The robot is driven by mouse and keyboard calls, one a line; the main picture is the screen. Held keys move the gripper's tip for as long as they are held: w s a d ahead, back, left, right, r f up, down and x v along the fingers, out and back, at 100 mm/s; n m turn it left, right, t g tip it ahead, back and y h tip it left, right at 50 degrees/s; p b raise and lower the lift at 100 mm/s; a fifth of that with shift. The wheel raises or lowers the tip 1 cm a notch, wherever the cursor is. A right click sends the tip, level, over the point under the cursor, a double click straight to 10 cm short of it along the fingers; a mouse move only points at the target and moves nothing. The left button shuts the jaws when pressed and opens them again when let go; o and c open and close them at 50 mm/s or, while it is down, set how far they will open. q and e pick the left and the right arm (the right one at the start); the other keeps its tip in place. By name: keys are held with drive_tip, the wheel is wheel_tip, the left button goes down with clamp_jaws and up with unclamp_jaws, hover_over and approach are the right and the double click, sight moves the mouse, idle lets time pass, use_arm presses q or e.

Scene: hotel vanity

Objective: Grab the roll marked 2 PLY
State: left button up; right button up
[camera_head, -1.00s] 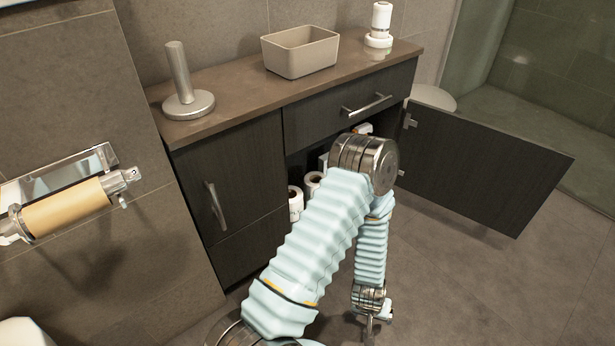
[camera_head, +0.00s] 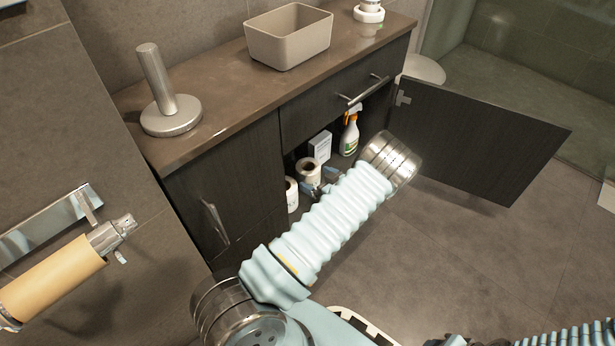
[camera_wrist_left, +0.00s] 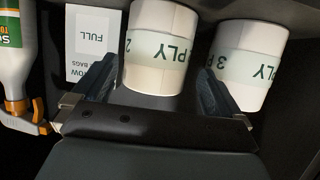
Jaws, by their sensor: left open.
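The roll marked 2 PLY (camera_wrist_left: 158,50) is white with a green-lettered band. It stands in the open cabinet and also shows in the head view (camera_head: 308,167). My left gripper (camera_wrist_left: 153,72) is open, with one dark finger on each side of this roll's near part. In the head view my left gripper (camera_head: 319,187) is partly hidden by my forearm, at the cabinet opening. A second roll, marked 3 PLY (camera_wrist_left: 245,65), stands beside it, outside the fingers; in the head view it is the left roll (camera_head: 292,196). Contact between fingers and rolls cannot be told.
A white box marked FULL (camera_head: 320,147) and a spray bottle (camera_head: 350,134) stand beside the rolls. The cabinet door (camera_head: 480,140) is swung open to the right. The counter (camera_head: 225,95) holds a beige bin (camera_head: 288,42) and a metal stand (camera_head: 170,115).

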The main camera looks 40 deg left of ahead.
use_arm(q)
drive_tip(key=x, duration=0.3)
drive_tip(key=b+x, duration=0.1)
drive_tip(key=x, duration=0.2)
drive_tip(key=shift+w+d, duration=0.1)
drive_tip(key=shift+w, duration=0.1)
drive_tip(key=c, duration=0.8)
drive_tip(key=shift+r, duration=0.1)
